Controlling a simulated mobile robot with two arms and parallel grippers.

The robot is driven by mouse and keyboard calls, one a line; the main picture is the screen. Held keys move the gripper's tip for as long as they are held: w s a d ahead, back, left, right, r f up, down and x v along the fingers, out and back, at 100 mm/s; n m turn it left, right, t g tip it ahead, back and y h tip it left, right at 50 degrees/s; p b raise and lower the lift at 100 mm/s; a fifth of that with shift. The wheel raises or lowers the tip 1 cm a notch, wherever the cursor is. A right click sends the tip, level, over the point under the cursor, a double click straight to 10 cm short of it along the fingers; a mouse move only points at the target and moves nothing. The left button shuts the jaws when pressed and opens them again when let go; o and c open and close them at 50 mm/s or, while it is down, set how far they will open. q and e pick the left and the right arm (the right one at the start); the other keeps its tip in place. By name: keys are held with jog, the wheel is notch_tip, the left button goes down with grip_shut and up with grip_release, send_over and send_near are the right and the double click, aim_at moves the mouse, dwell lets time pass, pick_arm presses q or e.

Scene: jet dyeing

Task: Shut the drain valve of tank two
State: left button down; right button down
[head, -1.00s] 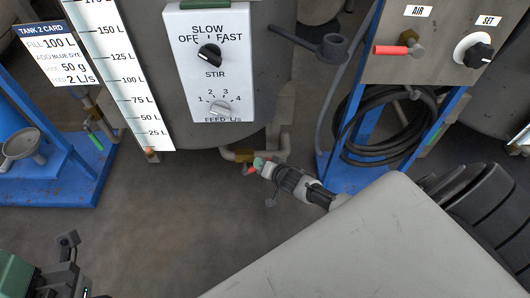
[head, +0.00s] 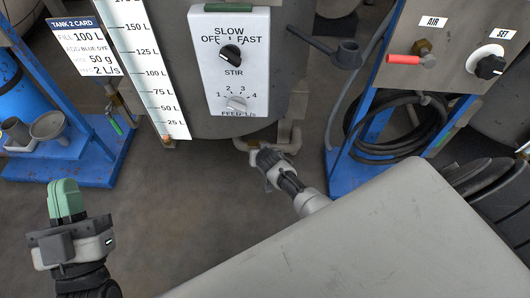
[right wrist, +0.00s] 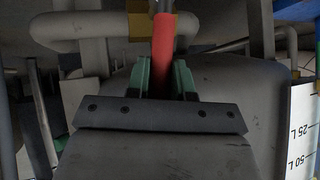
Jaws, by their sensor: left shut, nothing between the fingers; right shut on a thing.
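Tank two's drain pipe (head: 288,142) runs under the grey tank (head: 205,122). In the right wrist view, the red valve handle (right wrist: 163,45) lies between the green fingers of my right gripper (right wrist: 164,74), which is shut on it. There the handle runs up the picture, crosswise to the grey pipe (right wrist: 92,27) with its brass fitting (right wrist: 142,26). In the head view, the right gripper's dark body (head: 272,163) hides the handle and fingertips. My left gripper (head: 66,190) is shut and empty at the lower left, well away from the valve.
A blue stand with funnels (head: 50,127) is at the left. A blue frame (head: 341,172) with a coiled black hose (head: 385,130) stands right of the tank. A level scale (head: 155,80) and stir panel (head: 230,62) are on the tank. The floor between is clear.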

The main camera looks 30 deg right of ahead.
jog(key=shift+w+a+f+n+g+h+b, duration=0.1)
jog(key=shift+w+a+n+g+h+b, duration=0.2)
jog(key=shift+a+h, duration=0.15)
pick_arm(q)
jog(key=shift+s+r+t+h, duration=0.6)
jog(key=shift+s+r+t, duration=0.75)
jog(key=shift+t, duration=0.25)
pick_arm(e)
jog(key=shift+w+a+h, duration=0.15)
jog(key=shift+a+h, duration=0.1)
jog(key=shift+a, duration=0.05)
jog(key=c, duration=1)
grip_release()
jog(key=shift+r, duration=0.2)
